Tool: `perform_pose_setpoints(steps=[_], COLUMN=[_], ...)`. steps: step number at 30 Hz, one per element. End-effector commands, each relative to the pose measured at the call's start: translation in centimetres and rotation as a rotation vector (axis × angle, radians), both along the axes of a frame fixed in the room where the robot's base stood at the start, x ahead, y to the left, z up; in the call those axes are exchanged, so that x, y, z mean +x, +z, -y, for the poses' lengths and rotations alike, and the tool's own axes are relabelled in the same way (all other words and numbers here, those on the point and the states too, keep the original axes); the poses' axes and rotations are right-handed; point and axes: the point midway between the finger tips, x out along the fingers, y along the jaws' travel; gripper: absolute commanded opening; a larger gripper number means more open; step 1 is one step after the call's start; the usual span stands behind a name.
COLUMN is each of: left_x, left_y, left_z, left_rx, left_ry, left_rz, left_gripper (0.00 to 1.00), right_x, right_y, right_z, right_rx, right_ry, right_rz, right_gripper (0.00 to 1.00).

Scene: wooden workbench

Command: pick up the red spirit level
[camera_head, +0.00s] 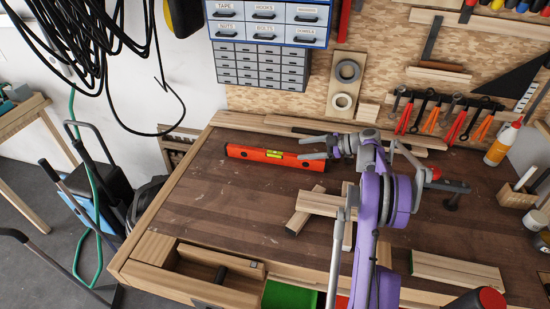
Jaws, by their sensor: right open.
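The red spirit level (255,154) lies on the back left part of the workbench, long and low, with a yellow-green vial near its middle and dark end caps. My right gripper (306,148) is open over the right end of the level, its two grey fingers pointing left. One finger shows behind the level's top edge and the other overlaps its right part. I cannot tell whether the fingers touch it. My left gripper is not in view.
Wood blocks (318,204) lie in front of the level, partly behind my purple right arm. Planks (270,127) lie along the back edge. An orange bottle (502,144) stands at the back right. The bench's left part is clear.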

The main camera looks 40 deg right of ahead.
Motion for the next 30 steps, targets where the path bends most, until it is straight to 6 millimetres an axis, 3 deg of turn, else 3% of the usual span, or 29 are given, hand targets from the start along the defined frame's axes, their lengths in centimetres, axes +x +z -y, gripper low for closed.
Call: perform_pose_setpoints(steps=[7, 14, 22, 30], left_x=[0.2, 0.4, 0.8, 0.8], left_y=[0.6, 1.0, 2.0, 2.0], left_z=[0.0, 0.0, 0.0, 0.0], left_rx=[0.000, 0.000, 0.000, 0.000], left_ry=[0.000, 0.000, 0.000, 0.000], left_rz=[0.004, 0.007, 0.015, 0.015], left_gripper=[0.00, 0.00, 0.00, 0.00], right_x=[2.9, 4.2, 7.0, 7.4], right_y=[-1.2, -2.2, -3.9, -4.3], right_z=[-2.4, -3.3, -5.3, -5.6], right_rx=[0.001, 0.000, 0.000, 0.001], right_ry=[0.004, 0.002, 0.002, 0.000], right_rz=[-0.001, -0.003, -0.003, -0.004], right_gripper=[0.67, 0.67, 0.67, 0.67])
